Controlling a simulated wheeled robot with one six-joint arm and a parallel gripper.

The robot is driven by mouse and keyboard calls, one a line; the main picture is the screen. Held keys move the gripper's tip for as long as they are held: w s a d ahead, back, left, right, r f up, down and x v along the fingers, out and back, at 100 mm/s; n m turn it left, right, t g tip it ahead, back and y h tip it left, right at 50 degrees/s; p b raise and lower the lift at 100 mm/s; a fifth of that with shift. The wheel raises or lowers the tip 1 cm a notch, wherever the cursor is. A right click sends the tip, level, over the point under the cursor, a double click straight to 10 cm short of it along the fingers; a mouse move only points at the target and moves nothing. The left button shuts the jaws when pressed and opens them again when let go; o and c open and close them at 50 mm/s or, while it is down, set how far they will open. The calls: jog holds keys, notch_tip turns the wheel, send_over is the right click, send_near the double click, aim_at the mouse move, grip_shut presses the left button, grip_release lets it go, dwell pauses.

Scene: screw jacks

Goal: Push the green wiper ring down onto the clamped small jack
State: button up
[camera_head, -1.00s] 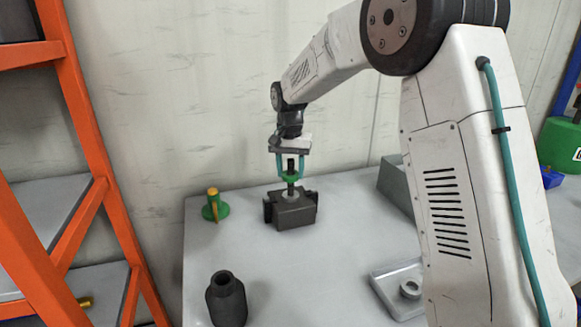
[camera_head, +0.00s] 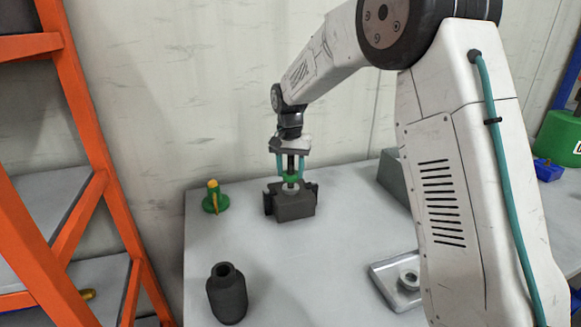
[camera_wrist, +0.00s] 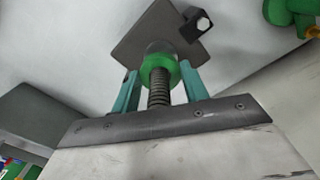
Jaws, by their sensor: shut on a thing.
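The green wiper ring (camera_head: 290,179) is around the dark threaded screw of the small jack, low on it and just above the jack's grey collar (camera_head: 290,187). The dark vise (camera_head: 294,205) holds the jack upright. My gripper (camera_head: 291,172) points down over the jack, its teal fingers on both sides of the ring. Whether the ring touches the collar is hidden.
A green and yellow part (camera_head: 215,198) stands left of the vise. A dark bottle-shaped body (camera_head: 227,294) stands at the front left. A grey bracket with a ring (camera_head: 400,280) lies at the right. The table between them is clear.

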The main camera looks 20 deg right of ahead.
jog(key=o, duration=1)
jog(key=shift+f, duration=0.1)
jog(key=shift+o, duration=0.2)
notch_tip(320, 180, up, 8)
jog(key=shift+f, duration=0.1)
